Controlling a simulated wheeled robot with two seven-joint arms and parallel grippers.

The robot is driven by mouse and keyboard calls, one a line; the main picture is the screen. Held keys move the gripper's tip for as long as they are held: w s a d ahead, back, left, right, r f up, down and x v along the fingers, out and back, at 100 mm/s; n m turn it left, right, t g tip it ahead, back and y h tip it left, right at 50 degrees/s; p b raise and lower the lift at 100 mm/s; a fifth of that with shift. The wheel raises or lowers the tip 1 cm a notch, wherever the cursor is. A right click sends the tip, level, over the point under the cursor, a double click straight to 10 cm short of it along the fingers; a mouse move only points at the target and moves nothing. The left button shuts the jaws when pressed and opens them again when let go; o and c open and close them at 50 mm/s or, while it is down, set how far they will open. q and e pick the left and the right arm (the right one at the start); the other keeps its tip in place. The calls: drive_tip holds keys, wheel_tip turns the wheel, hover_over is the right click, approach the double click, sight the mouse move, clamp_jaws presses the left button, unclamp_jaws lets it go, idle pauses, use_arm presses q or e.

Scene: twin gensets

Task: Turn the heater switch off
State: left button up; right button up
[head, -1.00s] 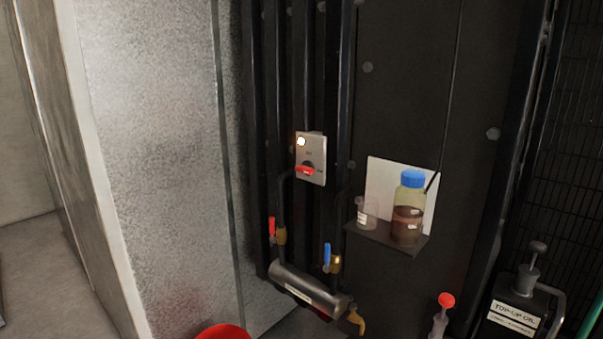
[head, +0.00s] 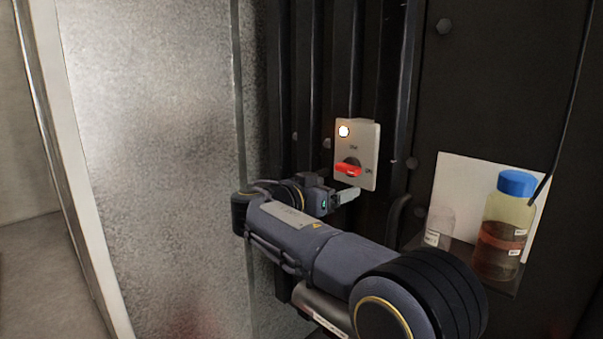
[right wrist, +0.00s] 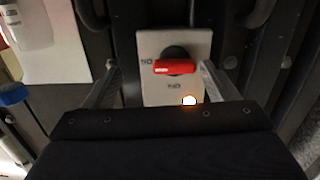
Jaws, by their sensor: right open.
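The heater switch is a pale box (head: 357,154) on the dark ribbed wall, with a lit lamp (head: 344,131) and a red rotary handle (head: 348,170). An "ON" mark shows to the right of the handle in the head view. My right gripper (head: 342,196) is just below and left of the handle, apart from it in that view. In the right wrist view the red handle (right wrist: 174,68) lies crosswise between the two spread fingers of my right gripper (right wrist: 160,82), which is open and empty. The lamp glows there too. My left gripper is not in view.
A blue-capped bottle (head: 504,225) of dark liquid and a clear cup (head: 438,228) stand on a small shelf to the right, before a white sheet (head: 457,180). A metal cylinder (head: 320,310) lies below my right arm. A grey panel (head: 150,150) stands at left.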

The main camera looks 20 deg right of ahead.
sight(344, 171)
drive_tip(key=shift+m+t+h, duration=0.3)
drive_tip(key=shift+h, duration=0.1)
drive_tip(key=w+d, duration=0.1)
drive_tip(key=w+d+r+p, duration=0.1)
drive_tip(key=w+d, duration=0.2)
drive_tip(key=d, duration=0.1)
drive_tip(key=shift+w+d+r+p, duration=0.2)
drive_tip(key=shift+w+r+p, duration=0.05)
drive_tip(key=shift+r+p, duration=0.15)
drive_tip(key=c, duration=1)
